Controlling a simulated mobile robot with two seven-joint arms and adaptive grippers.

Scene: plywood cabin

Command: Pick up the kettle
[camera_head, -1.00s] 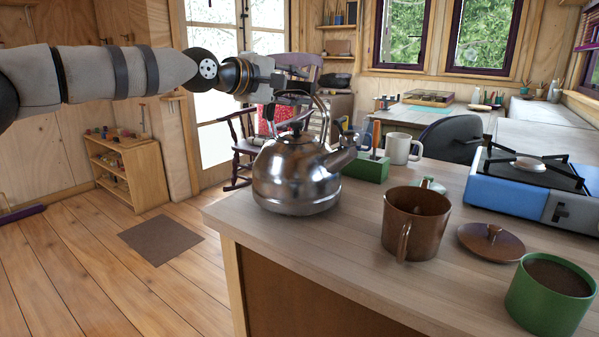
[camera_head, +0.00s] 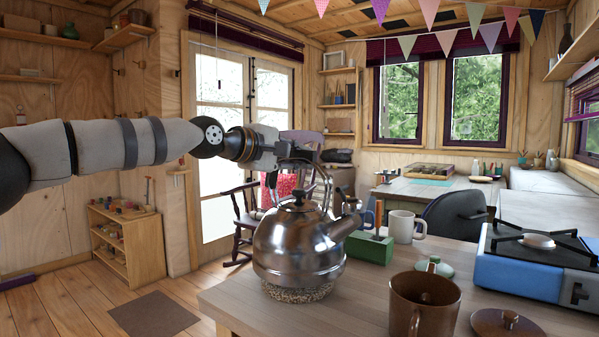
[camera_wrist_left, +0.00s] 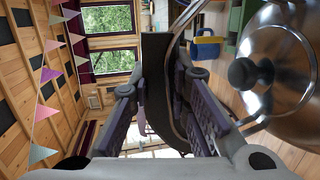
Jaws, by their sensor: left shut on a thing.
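The shiny steel kettle (camera_head: 298,245) is at the near left of the wooden counter (camera_head: 350,312), upright, with its spout to the right. My left gripper (camera_head: 290,160) is shut on the top of its arched handle. In the left wrist view the dark handle grip lies between the fingers (camera_wrist_left: 160,85), and the kettle's lid and black knob (camera_wrist_left: 250,73) show at right. A round speckled trivet (camera_head: 297,293) shows under the kettle, which appears raised slightly above it. The gap is small and hard to judge. My right gripper is not in view.
Right of the kettle stand a green block (camera_head: 370,249) with tools, a white mug (camera_head: 404,227) and a brown mug (camera_head: 424,305). A blue camp stove (camera_head: 535,268) is farther right. The counter's left edge is close to the kettle.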

